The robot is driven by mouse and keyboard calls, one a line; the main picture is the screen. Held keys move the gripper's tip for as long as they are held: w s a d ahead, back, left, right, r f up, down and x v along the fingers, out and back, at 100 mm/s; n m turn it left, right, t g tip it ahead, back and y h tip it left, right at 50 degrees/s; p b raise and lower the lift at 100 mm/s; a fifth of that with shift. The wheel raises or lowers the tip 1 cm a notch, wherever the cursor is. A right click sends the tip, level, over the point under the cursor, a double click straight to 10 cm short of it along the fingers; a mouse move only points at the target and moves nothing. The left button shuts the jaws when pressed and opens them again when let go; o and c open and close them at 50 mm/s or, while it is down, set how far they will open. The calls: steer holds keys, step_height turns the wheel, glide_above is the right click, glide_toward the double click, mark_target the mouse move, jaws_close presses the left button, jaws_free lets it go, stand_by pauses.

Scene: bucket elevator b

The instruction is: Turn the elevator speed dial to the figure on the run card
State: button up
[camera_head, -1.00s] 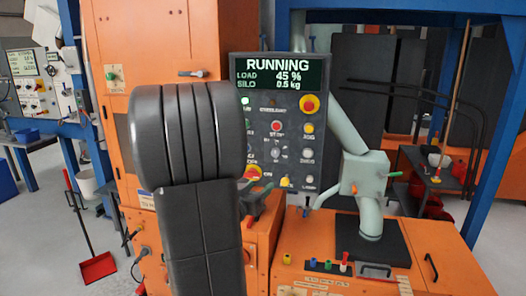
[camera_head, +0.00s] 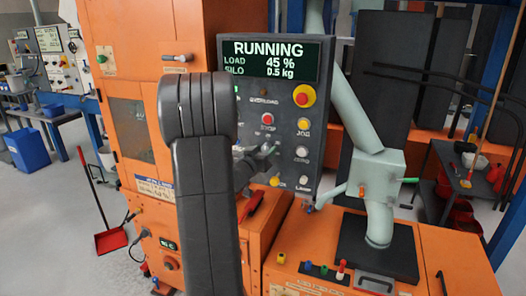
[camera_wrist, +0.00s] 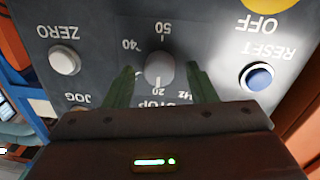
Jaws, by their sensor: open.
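The speed dial (camera_wrist: 160,70) is a round grey knob on the dark control panel (camera_head: 318,150). In the wrist view, upside down, the figures 50, 40 and 20 show around it. A pale mark on its lower side seems to face 20. My gripper (camera_wrist: 160,68) is open, with one finger on each side of the dial and visible gaps; contact cannot be told. In the head view my gripper (camera_head: 268,150) is at the panel and hides the dial. The display (camera_head: 278,60) reads RUNNING, LOAD 45 %, SILO 0.5 kg. I cannot make out a run card.
A red and yellow stop button (camera_head: 304,96) and a yellow JOG button (camera_head: 304,124) are on the panel. In the wrist view a white ZERO button (camera_wrist: 65,60) and a blue RESET button (camera_wrist: 257,77) flank the dial. A grey-green pipe housing (camera_head: 372,175) stands right of the panel.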

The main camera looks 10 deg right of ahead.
steer(key=shift+c, duration=0.2)
steer(key=c, duration=0.9)
steer(key=shift+f+m+b, duration=0.1)
steer(key=shift+m+b, duration=0.2)
steer(key=m+b, duration=0.3)
steer(key=m, duration=0.1)
steer(key=m+b, duration=0.3)
steer(key=m, duration=0.3)
steer(key=shift+s+d+m+y, duration=0.1)
steer(key=shift+m+y, duration=0.2)
steer(key=shift+y, duration=0.1)
steer(key=o, duration=0.9)
